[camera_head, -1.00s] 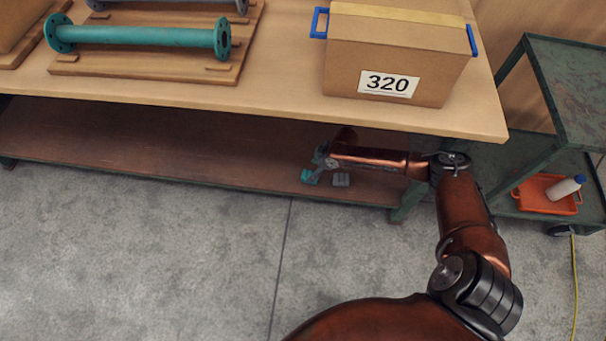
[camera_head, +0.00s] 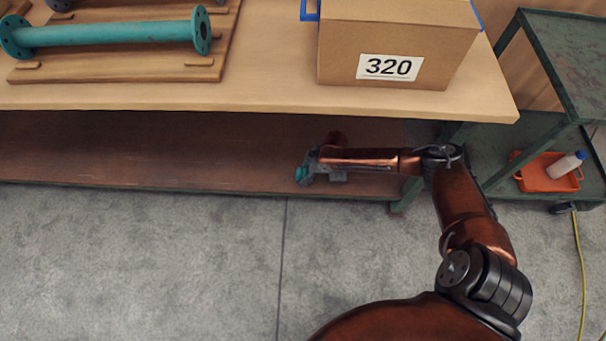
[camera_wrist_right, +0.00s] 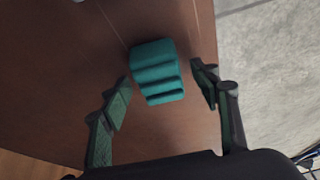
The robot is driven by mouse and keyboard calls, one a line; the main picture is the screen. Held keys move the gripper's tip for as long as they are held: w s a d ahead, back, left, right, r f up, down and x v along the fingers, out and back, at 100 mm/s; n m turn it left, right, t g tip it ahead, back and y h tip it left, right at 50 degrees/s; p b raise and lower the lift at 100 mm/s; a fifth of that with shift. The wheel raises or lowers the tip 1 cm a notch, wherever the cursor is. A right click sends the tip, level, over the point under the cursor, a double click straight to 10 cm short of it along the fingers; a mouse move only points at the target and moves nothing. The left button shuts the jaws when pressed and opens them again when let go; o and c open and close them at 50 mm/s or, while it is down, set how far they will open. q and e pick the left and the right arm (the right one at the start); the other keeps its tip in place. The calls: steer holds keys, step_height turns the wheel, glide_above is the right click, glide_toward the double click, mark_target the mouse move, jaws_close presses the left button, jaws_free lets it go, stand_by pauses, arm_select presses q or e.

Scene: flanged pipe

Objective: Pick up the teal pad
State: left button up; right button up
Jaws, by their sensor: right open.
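The teal pad (camera_wrist_right: 156,72) is a small ridged block on the brown lower shelf, seen in the right wrist view ahead of and between my right fingers. In the head view the teal pad (camera_head: 300,174) shows as a small patch at the end of my right arm, under the tabletop. My right gripper (camera_wrist_right: 161,90) is open, with one finger on each side of the pad and gaps showing between. In the head view the right gripper (camera_head: 308,164) is small and partly merges with the pad. My left gripper is not in view.
The lower shelf (camera_head: 120,150) lies beneath the workbench top (camera_head: 260,97), which overhangs my right arm. A cardboard box (camera_head: 345,45) marked 320 and a teal flanged pipe (camera_head: 110,33) are on top. A green cart (camera_head: 570,70) stands right.

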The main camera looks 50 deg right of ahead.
steer(key=shift+c, duration=0.3)
steer(key=c, duration=1.1)
steer(key=shift+r, duration=0.15)
